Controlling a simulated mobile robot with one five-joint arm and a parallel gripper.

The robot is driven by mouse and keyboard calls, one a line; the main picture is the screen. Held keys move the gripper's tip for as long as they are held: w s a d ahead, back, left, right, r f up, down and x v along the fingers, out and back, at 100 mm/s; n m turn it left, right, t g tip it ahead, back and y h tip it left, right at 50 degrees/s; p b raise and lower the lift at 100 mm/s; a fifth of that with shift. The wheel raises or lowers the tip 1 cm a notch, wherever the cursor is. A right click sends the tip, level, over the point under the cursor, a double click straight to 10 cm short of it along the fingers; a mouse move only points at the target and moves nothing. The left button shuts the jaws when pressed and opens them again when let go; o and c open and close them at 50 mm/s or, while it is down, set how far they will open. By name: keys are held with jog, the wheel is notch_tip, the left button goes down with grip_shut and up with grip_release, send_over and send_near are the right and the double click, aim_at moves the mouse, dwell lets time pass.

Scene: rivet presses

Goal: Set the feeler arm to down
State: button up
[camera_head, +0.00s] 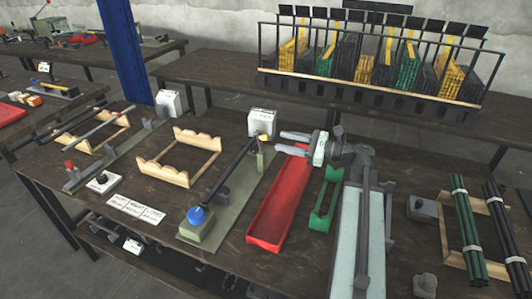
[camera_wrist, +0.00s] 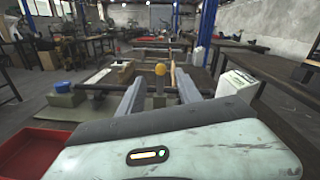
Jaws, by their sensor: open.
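A small lever with a yellow ball knob (camera_head: 263,137) stands at the far end of a grey-green base plate (camera_head: 228,205); it looks like the feeler arm. In the wrist view the yellow knob (camera_wrist: 160,69) tops a short upright post between my fingers, beyond their tips. My gripper (camera_head: 282,143) is open and empty, just right of the knob in the head view, fingers pointing left toward it. A dark bar (camera_head: 228,172) runs along the same plate to a blue knob (camera_head: 195,215) at the near end. I cannot tell whether finger and post touch.
A white box (camera_head: 262,122) stands right behind the knob. A red tray (camera_head: 280,205) and a green holder (camera_head: 325,195) lie below my arm. A wooden rack (camera_head: 180,157) is to the left. A rail of yellow, green and black bins (camera_head: 365,65) stands behind.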

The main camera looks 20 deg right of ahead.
aim_at(264, 138)
jog(key=x, duration=0.7)
jog(key=shift+w+a, duration=0.2)
jog(key=c, duration=0.9)
jog(key=shift+f, duration=0.1)
dwell(0.6)
